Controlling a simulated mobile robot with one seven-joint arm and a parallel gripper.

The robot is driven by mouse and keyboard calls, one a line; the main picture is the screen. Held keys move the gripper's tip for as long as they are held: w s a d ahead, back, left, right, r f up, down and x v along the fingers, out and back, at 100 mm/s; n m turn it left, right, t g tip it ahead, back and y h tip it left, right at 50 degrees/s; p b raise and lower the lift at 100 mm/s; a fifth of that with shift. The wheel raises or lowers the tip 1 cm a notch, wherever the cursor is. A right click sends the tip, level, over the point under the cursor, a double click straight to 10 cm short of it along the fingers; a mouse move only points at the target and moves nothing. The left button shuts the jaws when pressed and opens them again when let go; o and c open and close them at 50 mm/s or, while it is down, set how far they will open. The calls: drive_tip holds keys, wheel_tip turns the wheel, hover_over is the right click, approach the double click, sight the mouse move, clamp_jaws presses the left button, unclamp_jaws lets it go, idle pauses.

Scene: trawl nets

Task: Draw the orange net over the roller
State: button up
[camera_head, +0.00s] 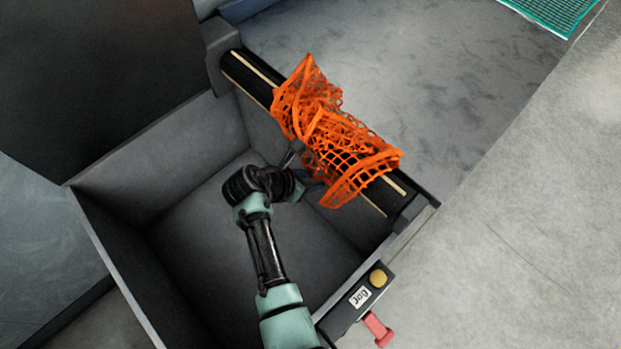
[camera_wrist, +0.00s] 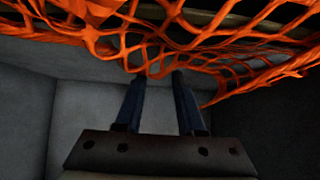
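The orange net (camera_head: 335,135) lies draped in folds over the middle of the black roller (camera_head: 246,72), with part hanging on the bin side. The roller runs along the bin's far right edge and shows bare at both ends. My gripper (camera_head: 310,172) is inside the bin, just below the net's near side, partly hidden by the net and my wrist. In the wrist view the net (camera_wrist: 150,45) spans the top of the picture. The two fingers of my gripper (camera_wrist: 158,90) stand apart with a gap between them. The net strands hang at the fingertips; contact is unclear.
The grey bin (camera_head: 165,165) has high walls around my arm. A control box with a yellow button (camera_head: 378,277) and a red lever (camera_head: 377,329) sits at the roller's near end. A green mesh (camera_head: 555,12) lies at the top right.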

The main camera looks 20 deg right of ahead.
clamp_jaws()
drive_tip(key=shift+r, duration=0.1)
idle(0.4)
wheel_tip(320, 180, up, 7)
drive_tip(key=p, duration=0.8)
